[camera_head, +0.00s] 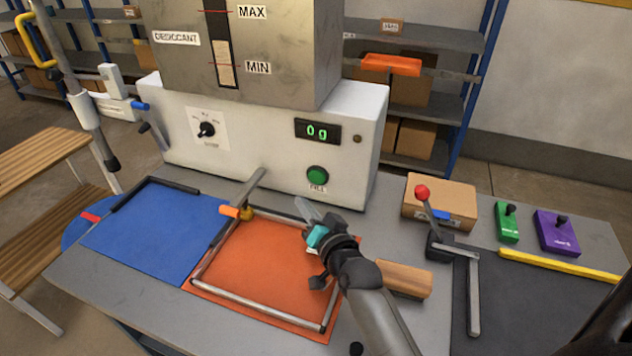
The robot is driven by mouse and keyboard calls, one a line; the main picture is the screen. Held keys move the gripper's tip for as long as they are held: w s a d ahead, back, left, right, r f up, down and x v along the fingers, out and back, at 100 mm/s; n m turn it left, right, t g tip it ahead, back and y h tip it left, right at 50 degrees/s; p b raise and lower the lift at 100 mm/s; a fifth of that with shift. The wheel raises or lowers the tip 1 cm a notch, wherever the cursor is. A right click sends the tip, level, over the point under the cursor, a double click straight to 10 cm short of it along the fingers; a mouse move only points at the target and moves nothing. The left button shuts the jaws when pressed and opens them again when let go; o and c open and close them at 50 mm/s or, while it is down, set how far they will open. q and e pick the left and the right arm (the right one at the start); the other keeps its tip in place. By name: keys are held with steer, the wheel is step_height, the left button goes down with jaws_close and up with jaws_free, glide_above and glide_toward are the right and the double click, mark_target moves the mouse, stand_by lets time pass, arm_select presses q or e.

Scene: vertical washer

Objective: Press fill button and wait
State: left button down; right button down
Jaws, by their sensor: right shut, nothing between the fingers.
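The round green FILL button (317,176) is on the front of the white dispenser base (265,150). The lit display (317,131) above it reads "0g". My right gripper (311,214) reaches in from the lower right. It is shut and empty, over the back of the orange mat, below the button in the picture. A gap shows between its tips and the button, which is in plain view. My left gripper is not in view.
A metal hopper (270,60) marked MAX and MIN stands on the base. A metal frame lies on the orange mat (270,265); a blue mat (150,230) is to its left.

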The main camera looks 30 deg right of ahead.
mark_target(311, 177)
steer(key=w+d+b, duration=0.1)
steer(key=w+d, duration=0.1)
steer(key=shift+w+d+f, duration=0.1)
steer(key=shift+w+d, duration=0.2)
steer(key=shift+d, duration=0.1)
steer(key=shift+w+d+b, duration=0.35)
steer(key=shift+w+d, duration=0.25)
steer(key=shift+d, duration=0.1)
steer(key=shift+w+d, duration=0.1)
stand_by(1.3)
steer(key=shift+w+d, duration=0.2)
steer(key=shift+w+d, duration=0.35)
steer(key=shift+d, duration=0.05)
stand_by(1.0)
steer(key=shift+s+a+p, duration=0.5)
steer(key=shift+a+p, duration=0.05)
steer(key=shift+s+a, duration=0.15)
